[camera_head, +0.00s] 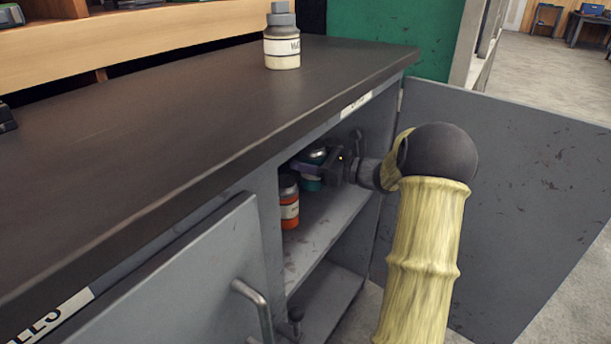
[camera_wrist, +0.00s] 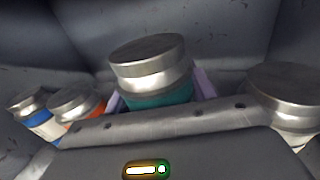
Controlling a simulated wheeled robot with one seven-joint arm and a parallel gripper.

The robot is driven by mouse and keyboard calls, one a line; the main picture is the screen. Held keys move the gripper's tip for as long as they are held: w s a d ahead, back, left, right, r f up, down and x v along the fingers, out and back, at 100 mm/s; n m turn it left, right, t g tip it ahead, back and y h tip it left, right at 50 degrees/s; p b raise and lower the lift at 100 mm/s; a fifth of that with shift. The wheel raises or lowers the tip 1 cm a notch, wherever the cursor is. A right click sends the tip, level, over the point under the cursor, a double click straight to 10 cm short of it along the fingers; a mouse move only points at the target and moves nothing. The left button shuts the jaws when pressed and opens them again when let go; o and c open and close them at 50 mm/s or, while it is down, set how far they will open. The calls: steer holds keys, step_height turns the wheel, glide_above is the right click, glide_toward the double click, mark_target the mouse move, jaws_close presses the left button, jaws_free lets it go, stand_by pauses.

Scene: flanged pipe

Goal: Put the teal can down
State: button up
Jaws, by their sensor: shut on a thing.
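The teal can (camera_head: 311,183) is inside the open cabinet, partly hidden by my gripper in the head view. In the wrist view the teal can (camera_wrist: 151,74) shows its silver lid and a teal band, between two pale purple fingers. My gripper (camera_head: 318,167) is shut on the can and reaches in from the right. The can looks about upright. The front of my gripper hides its lower part, so I cannot tell whether it touches the shelf (camera_head: 318,225).
An orange can (camera_head: 289,205) stands left of the teal can. The wrist view also shows a blue-banded can (camera_wrist: 33,115) at left and a silver-lidded can (camera_wrist: 289,95) at right. The cabinet door (camera_head: 500,190) stands open; a labelled bottle (camera_head: 282,46) is on the countertop (camera_head: 180,120).

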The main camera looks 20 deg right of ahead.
steer(key=shift+a+f+b, duration=0.1)
steer(key=shift+f+b, duration=1.2)
steer(key=shift+f, duration=0.65)
steer(key=shift+r, duration=0.1)
steer(key=o, duration=1.2)
steer(key=shift+o, duration=0.2)
